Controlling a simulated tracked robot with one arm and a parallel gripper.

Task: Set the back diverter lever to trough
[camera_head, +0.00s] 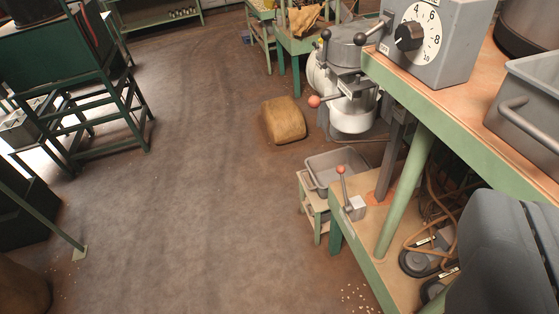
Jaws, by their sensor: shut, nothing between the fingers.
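A small lever with a red knob (341,170) stands nearly upright on a grey block (355,207) at the edge of a low green bench. A grey tray (337,168) sits just behind it. Farther back, another lever with a pinkish-red knob (314,101) sticks out left from a grey machine (352,110). Two black-knobbed levers (326,34) (359,39) show above it. I cannot tell which is the back diverter lever, and no trough label is readable. My gripper (522,205) is the grey shape at lower right, shut and empty, apart from all the levers.
A green-edged bench (450,132) with a dial box (430,45) and a grey bin (530,105) fills the right. A brown sack (284,120) lies on the floor. A green frame (90,110) stands at left. The middle floor is clear.

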